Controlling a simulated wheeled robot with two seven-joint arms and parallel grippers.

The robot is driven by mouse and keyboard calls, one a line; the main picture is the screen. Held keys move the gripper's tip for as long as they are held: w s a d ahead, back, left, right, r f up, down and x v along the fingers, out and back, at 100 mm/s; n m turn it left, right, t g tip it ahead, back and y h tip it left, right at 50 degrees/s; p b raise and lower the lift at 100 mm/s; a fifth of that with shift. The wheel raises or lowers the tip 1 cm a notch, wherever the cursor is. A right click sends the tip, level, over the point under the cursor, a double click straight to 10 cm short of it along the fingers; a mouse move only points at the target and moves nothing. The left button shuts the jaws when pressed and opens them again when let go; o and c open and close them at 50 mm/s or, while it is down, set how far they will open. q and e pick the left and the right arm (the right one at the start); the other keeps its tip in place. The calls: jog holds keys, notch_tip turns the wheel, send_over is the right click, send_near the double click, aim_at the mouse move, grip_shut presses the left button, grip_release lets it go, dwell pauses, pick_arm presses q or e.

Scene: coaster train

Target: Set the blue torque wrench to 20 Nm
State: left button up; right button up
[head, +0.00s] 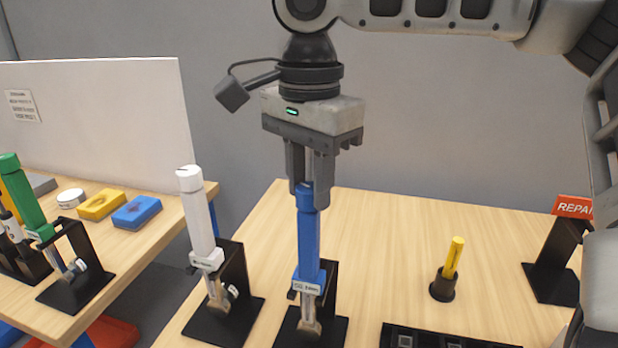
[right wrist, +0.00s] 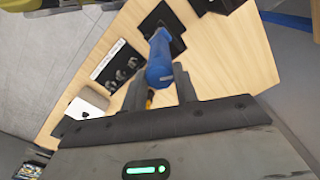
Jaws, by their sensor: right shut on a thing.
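The blue torque wrench (head: 308,235) stands upright in a black stand (head: 323,325) on the wooden table, handle up. A small white label (head: 307,287) low on its handle is too small to read surely. My right gripper (head: 313,190) comes down from above and is shut on the top end of the blue handle. In the right wrist view the blue wrench (right wrist: 160,60) shows beyond the fingers, with its top end near them. My left gripper is not in view.
A white wrench (head: 197,215) stands in its own stand just left. A yellow tool (head: 454,258) in a black holder, a REPAIR sign (head: 573,207) and a black tray (head: 440,337) are to the right. A green wrench (head: 27,195) and yellow and blue boxes (head: 136,211) are on the left table.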

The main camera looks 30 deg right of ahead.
jog(key=n, duration=0.3)
jog(key=shift+r+n, duration=0.1)
jog(key=shift+n, duration=0.2)
jog(key=n, duration=0.3)
jog(key=shift+n, duration=0.3)
jog(key=n, duration=1.1)
jog(key=shift+n, duration=2.9)
